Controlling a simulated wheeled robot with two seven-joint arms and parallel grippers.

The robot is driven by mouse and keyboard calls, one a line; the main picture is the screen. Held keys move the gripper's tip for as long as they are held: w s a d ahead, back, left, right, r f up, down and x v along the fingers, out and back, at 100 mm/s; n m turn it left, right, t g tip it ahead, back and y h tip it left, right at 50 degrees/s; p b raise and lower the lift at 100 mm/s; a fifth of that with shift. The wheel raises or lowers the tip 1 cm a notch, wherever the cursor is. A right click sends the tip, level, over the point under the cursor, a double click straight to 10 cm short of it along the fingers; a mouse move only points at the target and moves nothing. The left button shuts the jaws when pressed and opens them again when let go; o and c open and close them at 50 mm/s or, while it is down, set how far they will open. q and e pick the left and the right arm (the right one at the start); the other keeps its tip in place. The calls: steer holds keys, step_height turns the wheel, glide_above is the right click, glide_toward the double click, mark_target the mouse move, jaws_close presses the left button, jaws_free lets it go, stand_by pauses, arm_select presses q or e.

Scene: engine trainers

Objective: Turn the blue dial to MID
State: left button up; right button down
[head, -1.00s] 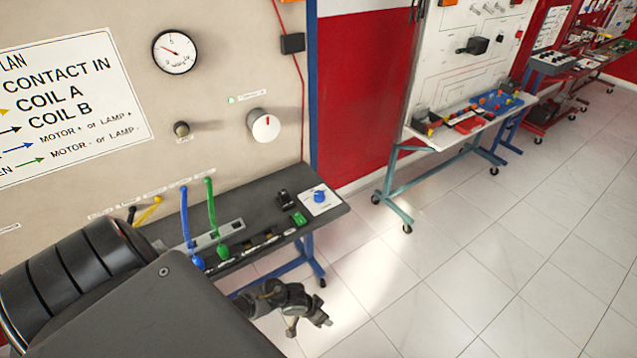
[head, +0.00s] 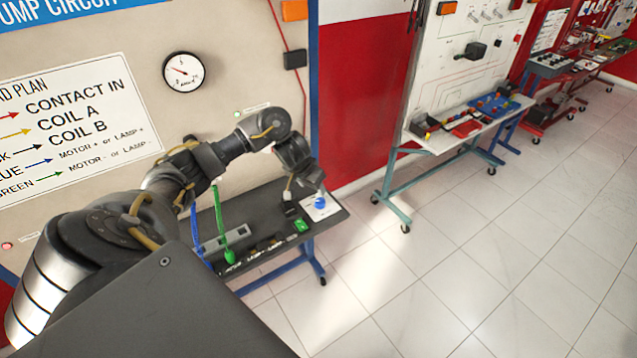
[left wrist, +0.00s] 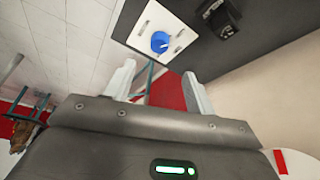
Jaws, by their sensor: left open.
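The blue dial (head: 320,202) sits on a white plate (head: 328,212) at the right end of the dark bench shelf. It also shows in the left wrist view (left wrist: 160,42), on its white plate (left wrist: 178,22), beyond the fingertips. The marks on the plate are too small to read. My right gripper does not show.
A black switch block (head: 291,209) and a green switch (head: 301,225) sit beside the dial's plate. Blue and green cables (head: 220,225) stand on the shelf (head: 262,205). The panel with a gauge (head: 183,72) rises behind. Open floor (head: 400,270) lies to the right.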

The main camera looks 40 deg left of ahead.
mark_target(320, 201)
arm_select(q)
steer(key=b+x, duration=0.5)
steer(key=x, duration=0.4)
steer(key=shift+s+d+b, duration=0.1)
steer(key=shift+b, duration=0.25)
steer(key=shift+w+f, duration=0.2)
steer(key=shift+f, duration=0.05)
steer(key=shift+w+f, duration=0.25)
steer(key=shift+f, duration=0.4)
steer(key=c, duration=1)
